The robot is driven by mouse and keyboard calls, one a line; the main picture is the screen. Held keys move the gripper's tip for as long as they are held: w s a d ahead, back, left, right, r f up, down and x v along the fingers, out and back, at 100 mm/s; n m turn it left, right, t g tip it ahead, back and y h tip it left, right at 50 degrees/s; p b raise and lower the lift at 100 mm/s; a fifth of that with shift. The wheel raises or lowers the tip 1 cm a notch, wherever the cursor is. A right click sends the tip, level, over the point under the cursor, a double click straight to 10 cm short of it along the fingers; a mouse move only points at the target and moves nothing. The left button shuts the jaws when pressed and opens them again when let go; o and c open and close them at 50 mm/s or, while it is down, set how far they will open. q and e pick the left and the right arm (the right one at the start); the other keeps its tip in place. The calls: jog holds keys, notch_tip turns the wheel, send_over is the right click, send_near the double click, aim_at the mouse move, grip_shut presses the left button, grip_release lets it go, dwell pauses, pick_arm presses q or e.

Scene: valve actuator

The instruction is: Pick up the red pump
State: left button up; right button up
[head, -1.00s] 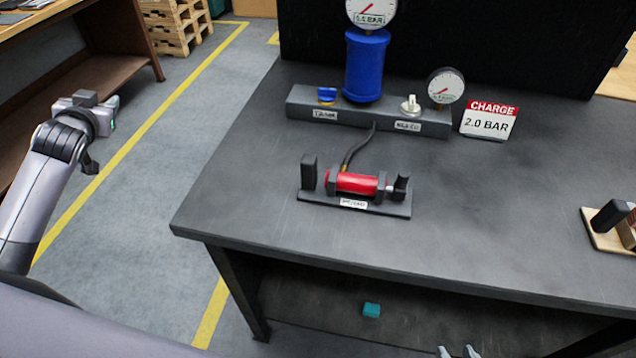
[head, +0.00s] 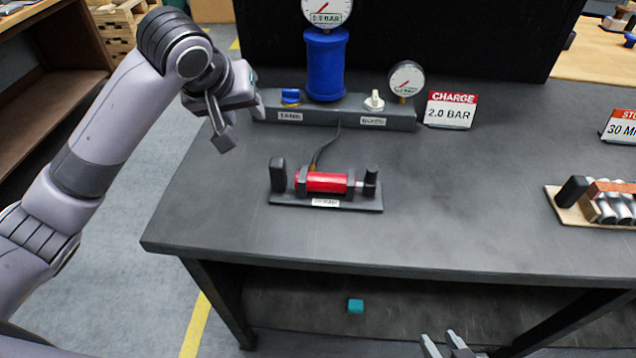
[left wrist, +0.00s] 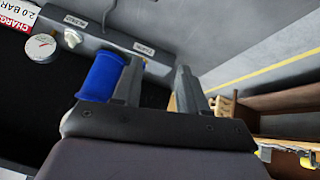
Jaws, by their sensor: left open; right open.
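The red pump (head: 327,182) is a red cylinder with dark end blocks. It lies on a black base plate (head: 290,202) near the front left of the bench, with a dark upright block at each end and a hose running back from it. My left gripper (head: 256,90) is open and empty above the bench's left edge, up and left of the pump, by the manifold's left end. In the left wrist view its fingers (left wrist: 165,88) are apart; the pump is not visible there. My right gripper (head: 447,345) is open and empty at the bottom, below the bench's front edge.
Behind the pump stand a grey manifold (head: 340,115), a blue cylinder (head: 326,65), gauges and a "CHARGE 2.0 BAR" sign (head: 450,108). A wooden rack (head: 565,205) is at right. The bench top (head: 460,200) between is clear. A teal cube (head: 355,306) lies below.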

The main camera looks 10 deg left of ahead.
aim_at(277, 161)
pick_arm(q)
jog(key=s+d+m+g+y, duration=0.1)
jog(key=s+d+m+g, duration=0.1)
jog(key=s+d, duration=0.3)
jog(key=shift+g, duration=0.3)
jog(key=x, duration=0.6)
jog(key=shift+s+a+f, duration=0.15)
jog(key=shift+a+f, duration=0.05)
jog(key=shift+f, duration=0.15)
jog(key=shift+w+x, duration=0.2)
jog(key=shift+x, duration=1.25)
jog(key=shift+w+x, duration=0.15)
jog(key=shift+x, duration=1.25)
jog(key=shift+d+r, duration=0.1)
grip_shut()
jog(key=shift+r, duration=0.1)
